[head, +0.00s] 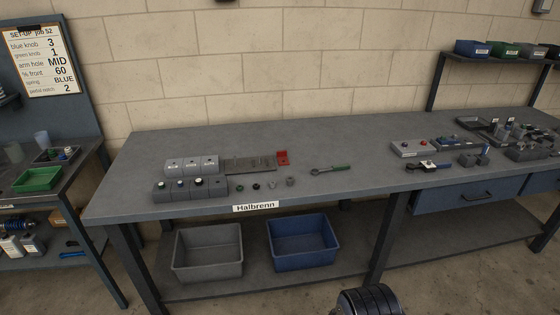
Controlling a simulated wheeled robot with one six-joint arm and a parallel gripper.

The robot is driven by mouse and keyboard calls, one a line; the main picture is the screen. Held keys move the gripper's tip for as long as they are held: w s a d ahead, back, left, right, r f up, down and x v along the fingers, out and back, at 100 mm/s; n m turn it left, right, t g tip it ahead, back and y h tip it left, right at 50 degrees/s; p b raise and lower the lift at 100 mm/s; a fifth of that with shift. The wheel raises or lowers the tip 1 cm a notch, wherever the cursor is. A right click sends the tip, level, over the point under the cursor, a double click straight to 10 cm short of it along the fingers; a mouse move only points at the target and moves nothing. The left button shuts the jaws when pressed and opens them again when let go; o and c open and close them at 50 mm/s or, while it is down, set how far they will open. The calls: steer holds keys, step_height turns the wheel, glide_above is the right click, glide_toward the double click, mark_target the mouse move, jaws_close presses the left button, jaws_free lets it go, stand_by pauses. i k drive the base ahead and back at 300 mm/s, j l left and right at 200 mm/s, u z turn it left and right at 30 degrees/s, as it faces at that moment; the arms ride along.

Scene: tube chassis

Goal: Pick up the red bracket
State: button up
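The red bracket (282,157) sits on the long grey workbench (300,196), toward its back edge and left of the middle. It is small and stands at the right end of a flat dark grey plate (248,164). I cannot tell whether it is fixed to the plate or only touching it. My gripper is not in view. A dark ribbed part at the bottom edge of the head view appears to be part of my arm, well in front of the bench.
Grey blocks with knobs (190,187) stand left of the bracket. Grey (208,252) and blue (303,242) bins sit below. Bench surface between the tool and right-hand fixtures is clear.

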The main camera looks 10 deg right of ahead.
mark_target(282, 159)
steer(key=i+l+u, duration=0.15)
steer(key=i+l, duration=0.15)
steer(key=i, duration=0.25)
steer(key=i+l+u, duration=0.1)
steer(key=i+l, duration=0.25)
steer(key=i, duration=0.2)
steer(key=i+l+u, duration=0.15)
steer(key=i+l, duration=0.2)
steer(key=i, duration=0.15)
